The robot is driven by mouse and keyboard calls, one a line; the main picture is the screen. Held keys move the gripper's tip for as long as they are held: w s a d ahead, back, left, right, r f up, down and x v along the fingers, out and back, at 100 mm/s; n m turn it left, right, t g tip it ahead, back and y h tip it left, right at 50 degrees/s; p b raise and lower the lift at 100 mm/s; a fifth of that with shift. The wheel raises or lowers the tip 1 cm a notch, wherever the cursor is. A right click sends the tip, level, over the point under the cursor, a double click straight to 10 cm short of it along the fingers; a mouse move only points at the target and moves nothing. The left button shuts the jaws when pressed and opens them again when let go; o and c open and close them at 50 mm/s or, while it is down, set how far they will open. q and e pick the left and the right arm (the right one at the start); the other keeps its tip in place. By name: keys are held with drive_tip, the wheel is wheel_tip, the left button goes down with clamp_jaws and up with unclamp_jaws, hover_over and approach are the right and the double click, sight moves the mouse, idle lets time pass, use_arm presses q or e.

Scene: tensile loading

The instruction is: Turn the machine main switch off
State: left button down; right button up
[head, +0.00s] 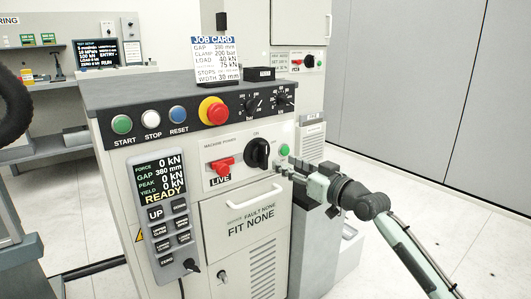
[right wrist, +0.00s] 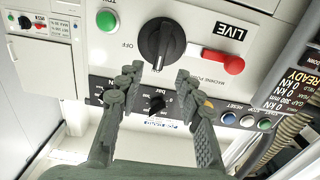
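The machine main switch is a black rotary knob (head: 257,153) on the white front panel, right of the "MACHINE POWER" lettering. Its grip bar stands upright, toward the ON mark above it. In the right wrist view the knob (right wrist: 160,43) appears upside down, with OFF beside it on the left. My right gripper (head: 281,168) is at the panel's right edge, right of and slightly below the knob. In the right wrist view its two fingers (right wrist: 157,76) are apart and empty, with the knob ahead between and beyond the tips.
A red lever (head: 221,166) above a "LIVE" label sits left of the knob, and a green button (head: 284,150) right of it. A red mushroom button (head: 212,111) and small dials are above. A handle (head: 249,196) protrudes below. Free floor lies right.

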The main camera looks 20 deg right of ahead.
sight(267, 151)
drive_tip(key=x, duration=0.8)
drive_tip(key=shift+r, duration=0.35)
clamp_jaws()
